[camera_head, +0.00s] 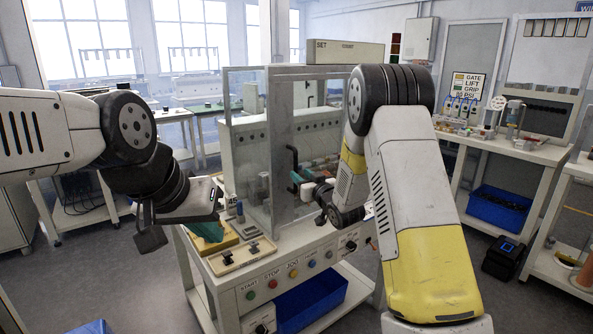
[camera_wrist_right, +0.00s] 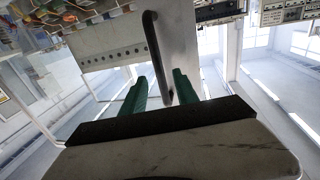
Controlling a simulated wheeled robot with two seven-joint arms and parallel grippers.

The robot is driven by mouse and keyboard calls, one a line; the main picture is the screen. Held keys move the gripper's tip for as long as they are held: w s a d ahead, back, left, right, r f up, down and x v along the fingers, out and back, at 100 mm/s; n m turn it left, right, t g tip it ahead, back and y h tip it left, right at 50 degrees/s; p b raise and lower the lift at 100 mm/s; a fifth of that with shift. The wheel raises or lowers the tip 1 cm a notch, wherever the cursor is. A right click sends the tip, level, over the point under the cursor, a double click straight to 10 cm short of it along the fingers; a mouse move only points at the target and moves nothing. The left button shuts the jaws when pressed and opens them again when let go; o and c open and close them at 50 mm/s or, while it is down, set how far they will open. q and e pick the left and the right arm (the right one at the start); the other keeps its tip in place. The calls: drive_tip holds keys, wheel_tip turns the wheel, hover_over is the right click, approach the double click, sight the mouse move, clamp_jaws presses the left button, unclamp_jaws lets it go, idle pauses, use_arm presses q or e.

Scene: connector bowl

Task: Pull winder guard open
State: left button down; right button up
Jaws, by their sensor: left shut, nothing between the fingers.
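The winder guard (camera_head: 282,110) is a clear-paned guard with a grey metal frame, upright on the machine bench. Its black bar handle (camera_head: 291,160) stands on the frame; the handle (camera_wrist_right: 153,45) also shows in the right wrist view. My right gripper (camera_head: 302,184) is at the handle's lower part, its teal fingers apart. In the right wrist view the handle runs down between the fingers (camera_wrist_right: 160,78) without visible finger contact. My left gripper (camera_head: 208,231) is shut and empty, low over the bench's left front corner. My right forearm hides the guard's right side.
The bench front carries a row of coloured buttons (camera_head: 270,283). A wooden board with black clips (camera_head: 240,256) lies on the front left of the top. A blue bin (camera_head: 310,302) sits below. A side table (camera_head: 530,150) with parts stands at the right. Floor is clear between.

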sight(296, 171)
drive_tip(key=x, duration=0.5)
drive_tip(key=shift+w, duration=0.1)
clamp_jaws()
idle(1.3)
